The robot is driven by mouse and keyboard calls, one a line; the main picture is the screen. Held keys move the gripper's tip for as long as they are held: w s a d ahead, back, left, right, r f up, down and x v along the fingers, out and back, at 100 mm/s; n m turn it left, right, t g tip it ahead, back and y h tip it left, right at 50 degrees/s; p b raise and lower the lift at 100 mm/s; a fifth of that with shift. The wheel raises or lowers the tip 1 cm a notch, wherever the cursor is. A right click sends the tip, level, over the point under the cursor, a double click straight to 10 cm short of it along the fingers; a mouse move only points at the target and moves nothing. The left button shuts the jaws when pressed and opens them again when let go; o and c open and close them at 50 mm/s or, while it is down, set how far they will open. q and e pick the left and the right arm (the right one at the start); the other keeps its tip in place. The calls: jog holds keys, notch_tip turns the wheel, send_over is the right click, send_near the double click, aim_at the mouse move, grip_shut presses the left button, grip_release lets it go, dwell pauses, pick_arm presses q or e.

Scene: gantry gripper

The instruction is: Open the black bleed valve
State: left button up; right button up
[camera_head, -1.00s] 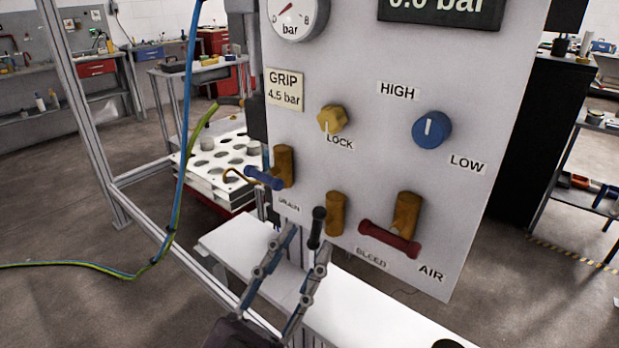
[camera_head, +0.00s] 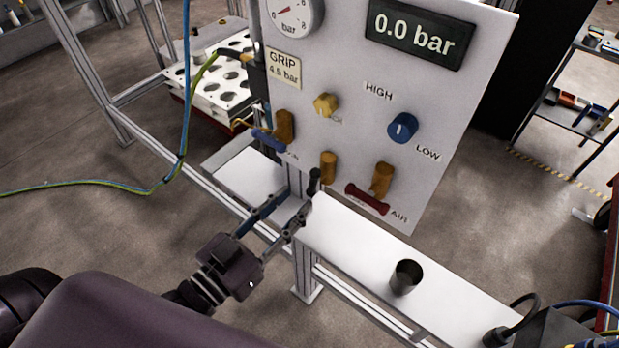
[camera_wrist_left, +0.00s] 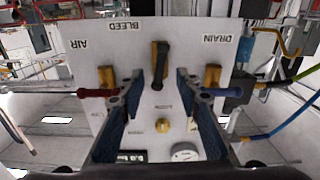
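The black bleed valve handle (camera_head: 314,181) sticks out from its brass valve body (camera_head: 328,167) low on the white panel (camera_head: 350,125). In the left wrist view, the black handle (camera_wrist_left: 160,65) runs roughly up and down the picture, which shows the panel upside down. My left gripper (camera_head: 296,198) is open and empty, pointing at the panel, its fingertips just left of and below the handle in the head view. In the wrist view its fingers (camera_wrist_left: 158,92) stand apart on either side of the handle. Contact is not visible. My right gripper is out of view.
The red AIR handle (camera_head: 366,198) is right of the bleed valve, the blue DRAIN handle (camera_head: 268,140) left. A white shelf (camera_head: 345,240) below carries a metal cup (camera_head: 406,277). Blue and green hoses (camera_head: 180,150) hang left. The digital display (camera_head: 420,35) reads 0.0 bar.

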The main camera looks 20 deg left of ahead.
aim_at(311, 186)
pick_arm(q)
jog(key=shift+p+x, duration=0.85)
jog(key=shift+x, duration=2.15)
jog(key=shift+c, duration=0.2)
